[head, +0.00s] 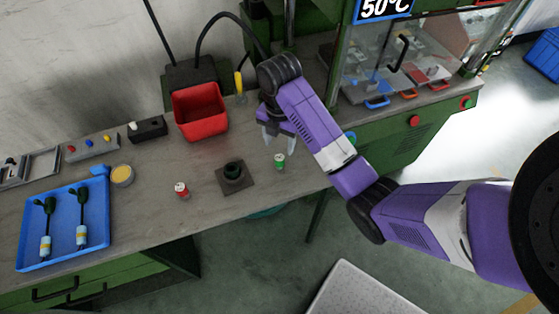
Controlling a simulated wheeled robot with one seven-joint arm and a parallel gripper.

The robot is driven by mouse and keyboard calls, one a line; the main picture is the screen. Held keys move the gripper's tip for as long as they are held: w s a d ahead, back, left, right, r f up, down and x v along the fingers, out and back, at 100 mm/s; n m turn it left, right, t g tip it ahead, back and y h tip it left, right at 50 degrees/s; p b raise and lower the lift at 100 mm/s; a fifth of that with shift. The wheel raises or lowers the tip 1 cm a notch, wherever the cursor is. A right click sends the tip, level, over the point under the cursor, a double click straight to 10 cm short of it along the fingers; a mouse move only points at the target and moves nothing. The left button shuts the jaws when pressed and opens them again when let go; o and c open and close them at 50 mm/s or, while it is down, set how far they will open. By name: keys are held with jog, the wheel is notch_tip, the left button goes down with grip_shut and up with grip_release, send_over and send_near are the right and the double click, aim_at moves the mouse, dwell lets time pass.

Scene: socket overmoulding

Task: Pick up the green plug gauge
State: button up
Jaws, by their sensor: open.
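The green plug gauge (280,161) stands upright on the bench, a small piece with a green body and a pale top. A similar red gauge (182,190) stands further left. My gripper (278,139) is open and empty, with its pale fingers pointing down just behind the green gauge in the picture. I cannot tell its exact height above the bench. The fingers do not appear to touch the gauge.
A dark round fixture on a square plate (248,181) sits left of the green gauge. A red bin (228,129) stands behind it. A blue tray (32,263) with two cabled plugs lies far left. A green machine (395,133) rises at right.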

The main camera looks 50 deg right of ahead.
aim_at(280, 158)
jog(key=shift+f+b, duration=1.2)
jog(key=shift+f, duration=0.3)
jog(key=shift+s+a+f+b, duration=0.15)
jog(key=shift+f+b, duration=0.5)
jog(key=shift+f, duration=1.55)
grip_shut()
